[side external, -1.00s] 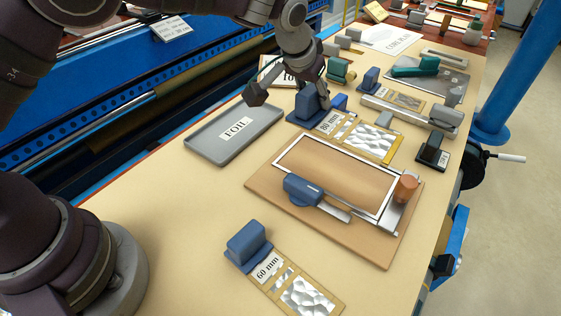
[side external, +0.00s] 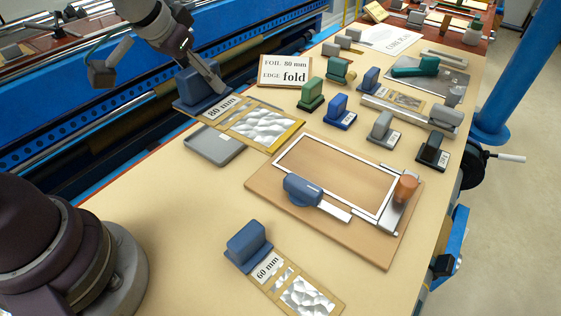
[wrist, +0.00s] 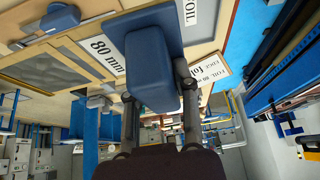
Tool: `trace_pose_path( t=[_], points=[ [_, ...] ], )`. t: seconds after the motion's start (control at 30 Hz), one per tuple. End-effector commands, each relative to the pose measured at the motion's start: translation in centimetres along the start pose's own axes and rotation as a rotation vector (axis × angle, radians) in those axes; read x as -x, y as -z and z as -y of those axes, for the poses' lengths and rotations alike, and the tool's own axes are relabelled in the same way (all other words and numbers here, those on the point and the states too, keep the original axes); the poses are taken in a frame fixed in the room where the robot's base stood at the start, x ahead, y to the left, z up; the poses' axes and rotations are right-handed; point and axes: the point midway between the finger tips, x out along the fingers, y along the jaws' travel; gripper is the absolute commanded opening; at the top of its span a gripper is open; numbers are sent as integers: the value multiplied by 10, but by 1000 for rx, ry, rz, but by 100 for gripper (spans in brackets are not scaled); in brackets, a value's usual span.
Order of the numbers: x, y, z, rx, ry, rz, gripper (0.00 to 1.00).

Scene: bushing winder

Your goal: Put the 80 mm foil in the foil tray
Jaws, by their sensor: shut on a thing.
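The 80 mm foil (side external: 262,126) is a gold-framed card with crinkled silver foil, an "80 mm" label and a blue block handle (side external: 190,92). My gripper (side external: 211,82) is shut on that handle, which also shows between the fingers in the wrist view (wrist: 150,72). In the wrist view, the "80 mm" label (wrist: 105,52) shows beside the handle.
A "FOIL 80 mm EDGE fold" sign (side external: 285,71) stands behind the foil. A wooden board with a framed panel (side external: 260,184) lies to the right. A 60 mm foil (side external: 305,297) is at the front. Several stamps, including a green one (side external: 311,94), stand at the back right.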

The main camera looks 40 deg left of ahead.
Motion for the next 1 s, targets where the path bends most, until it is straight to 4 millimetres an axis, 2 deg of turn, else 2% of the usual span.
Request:
trace_pose_path(
  t=[0.17, 0.33, 0.5, 0.63, 0.7, 0.77, 1.0],
  points=[
    [-20, -35, -1, 234, 144, 10, 0],
    [-38, -82, 8, 622, 375, 7, 0],
    [-42, -124, 25, 1022, 603, 1, 0],
    [-39, -146, 37, 1248, 727, -1, 0],
    [-38, -150, 41, 1316, 761, -2, 0],
    [-43, -146, 43, 1346, 776, -2, 0],
    [-82, -91, 58, 1350, 776, -4, 0]
  ],
)
